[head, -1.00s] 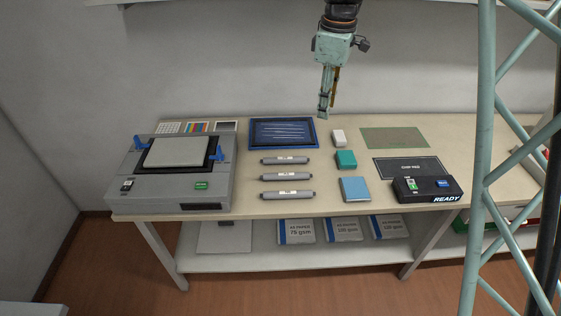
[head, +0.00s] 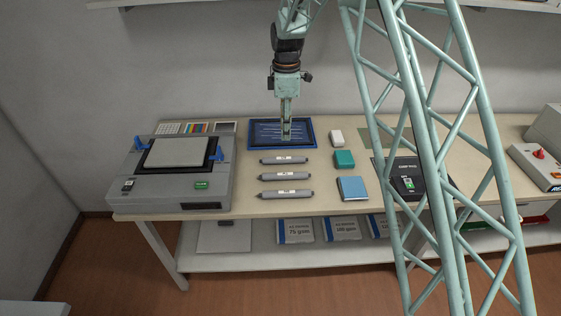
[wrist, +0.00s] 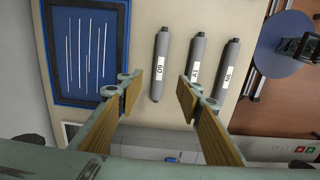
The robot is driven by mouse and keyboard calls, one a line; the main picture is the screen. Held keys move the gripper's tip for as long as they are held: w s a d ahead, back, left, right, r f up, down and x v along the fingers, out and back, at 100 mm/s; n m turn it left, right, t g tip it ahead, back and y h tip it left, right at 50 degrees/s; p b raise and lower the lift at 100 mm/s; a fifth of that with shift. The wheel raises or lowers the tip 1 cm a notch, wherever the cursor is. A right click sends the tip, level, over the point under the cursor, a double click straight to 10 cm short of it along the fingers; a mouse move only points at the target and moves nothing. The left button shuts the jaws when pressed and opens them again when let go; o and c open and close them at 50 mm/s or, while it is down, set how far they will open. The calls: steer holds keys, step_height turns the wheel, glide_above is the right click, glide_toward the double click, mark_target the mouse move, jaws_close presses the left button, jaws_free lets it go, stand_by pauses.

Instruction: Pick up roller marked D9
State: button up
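Three grey rollers with white labels lie in a row on the table. The back roller (head: 284,160) also shows in the wrist view (wrist: 161,50); its small sideways label looks like D9, but I cannot read it surely. The middle roller (head: 284,176) shows in the wrist view (wrist: 197,55), its label partly hidden by a finger. The front roller (head: 287,194) shows at the right of the wrist view (wrist: 228,62), its label unclear. My gripper (head: 286,139) is above the blue tray's front part, behind the rollers. In the wrist view its fingers (wrist: 158,88) are apart and empty.
The blue-framed tray (head: 252,133) lies behind the rollers. A grey machine (head: 165,192) stands at the left. White (head: 336,136), teal (head: 344,159) and blue (head: 353,188) blocks lie to the right. My lattice column hides part of the table's right side.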

steer(key=shift+a+f, duration=0.25)
steer(key=shift+f, duration=0.05)
steer(key=shift+f, duration=0.15)
glide_above(284, 160)
steer(key=w, duration=0.1)
steer(key=shift+w+f, duration=0.15)
steer(key=shift+f, duration=4)
steer(key=shift+f+b, duration=0.15)
steer(key=shift+b, duration=0.15)
steer(key=shift+f, duration=2.45)
steer(key=c, duration=1)
